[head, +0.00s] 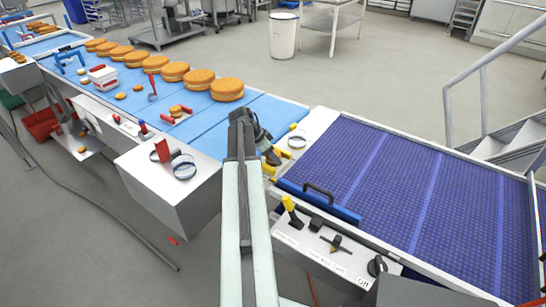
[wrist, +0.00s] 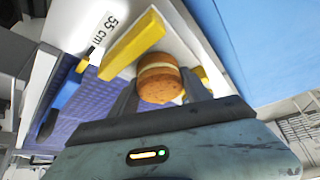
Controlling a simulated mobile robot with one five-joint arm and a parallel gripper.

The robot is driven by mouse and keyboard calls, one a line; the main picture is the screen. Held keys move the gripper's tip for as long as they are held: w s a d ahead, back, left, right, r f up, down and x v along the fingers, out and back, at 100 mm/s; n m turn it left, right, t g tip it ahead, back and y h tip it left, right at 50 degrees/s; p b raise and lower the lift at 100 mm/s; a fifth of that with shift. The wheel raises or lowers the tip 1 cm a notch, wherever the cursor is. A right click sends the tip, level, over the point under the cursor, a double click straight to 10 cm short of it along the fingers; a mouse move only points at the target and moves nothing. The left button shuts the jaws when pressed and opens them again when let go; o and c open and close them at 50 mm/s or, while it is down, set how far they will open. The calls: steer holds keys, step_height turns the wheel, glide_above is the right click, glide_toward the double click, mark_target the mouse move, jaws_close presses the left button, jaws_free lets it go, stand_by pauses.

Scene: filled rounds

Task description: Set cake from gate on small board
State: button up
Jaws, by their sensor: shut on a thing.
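My gripper (wrist: 160,88) is shut on a small filled cake (wrist: 158,80), two golden-brown layers with a pale filling. In the wrist view the cake sits between the two dark fingers, above a white surface flanked by yellow bars (wrist: 132,45), seemingly the gate. In the head view my gripper (head: 270,155) is over the join between the light-blue belt and the purple belt, by the yellow pieces (head: 268,170); the cake is not clear there. A small board with red ends (head: 168,119) lies on the blue belt, with a small round on it.
Large cakes (head: 227,89) line the far side of the blue belt (head: 200,125). The purple mesh belt (head: 400,190) is bare, with a blue handled bar (head: 318,200) along its near left edge. A white box (head: 103,77) and a blue arch (head: 68,60) stand farther left.

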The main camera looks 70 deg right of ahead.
steer(key=o, duration=0.6)
steer(key=shift+f, duration=0.15)
steer(key=shift+w+r+p, duration=0.1)
steer(key=shift+r+p, duration=0.4)
steer(key=shift+r, duration=0.05)
steer(key=p+v, duration=0.9)
steer(key=v, duration=0.2)
steer(key=shift+a+p, duration=0.15)
steer(key=shift+p, duration=0.2)
steer(key=shift+w, duration=0.1)
